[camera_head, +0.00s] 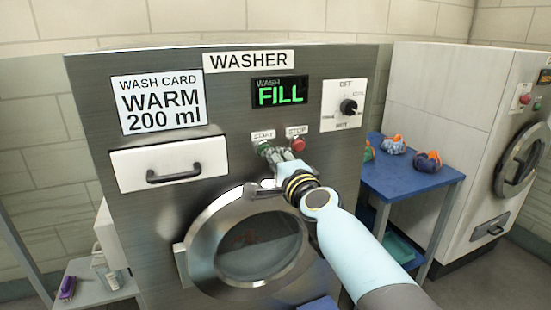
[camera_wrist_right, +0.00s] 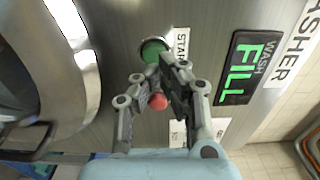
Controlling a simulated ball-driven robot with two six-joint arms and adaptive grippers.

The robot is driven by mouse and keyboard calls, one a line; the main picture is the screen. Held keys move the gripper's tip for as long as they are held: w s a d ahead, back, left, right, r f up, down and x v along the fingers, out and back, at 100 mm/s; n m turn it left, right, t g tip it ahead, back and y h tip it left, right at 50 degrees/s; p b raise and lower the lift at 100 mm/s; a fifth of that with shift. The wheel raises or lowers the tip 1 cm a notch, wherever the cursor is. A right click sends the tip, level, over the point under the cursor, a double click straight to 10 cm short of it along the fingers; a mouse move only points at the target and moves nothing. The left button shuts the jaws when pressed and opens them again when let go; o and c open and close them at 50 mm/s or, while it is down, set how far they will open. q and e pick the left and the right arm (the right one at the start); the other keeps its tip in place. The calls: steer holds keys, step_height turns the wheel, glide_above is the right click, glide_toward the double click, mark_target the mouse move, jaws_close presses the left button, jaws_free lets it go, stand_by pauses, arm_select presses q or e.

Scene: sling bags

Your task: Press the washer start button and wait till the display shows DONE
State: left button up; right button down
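The washer (camera_head: 90,100) is a steel machine whose display (camera_head: 280,92) reads WASH FILL in green; it also shows in the right wrist view (camera_wrist_right: 245,70). The green start button (camera_wrist_right: 152,50) is under the START label (camera_wrist_right: 182,44); it is partly hidden by my fingers in the head view (camera_head: 264,148). The red stop button (camera_head: 298,145) sits to its right. My right gripper (camera_wrist_right: 160,72) has its fingertips at the start button, close together. I cannot tell whether they meet or still touch the button. My left gripper is not in view.
The washer's round door (camera_head: 255,245) is closed below the buttons. A dial (camera_head: 348,107), a drawer (camera_head: 170,162) and a WASH CARD sign (camera_head: 157,102) are on the front. A blue table (camera_head: 410,180) with small orange-and-blue bags and a second machine (camera_head: 450,100) stand at right.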

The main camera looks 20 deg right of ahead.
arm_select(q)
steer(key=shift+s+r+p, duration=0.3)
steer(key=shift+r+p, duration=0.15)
arm_select(e)
steer(key=s, duration=1)
steer(key=shift+d, duration=0.4)
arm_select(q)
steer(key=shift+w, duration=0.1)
arm_select(e)
steer(key=shift+f, duration=0.1)
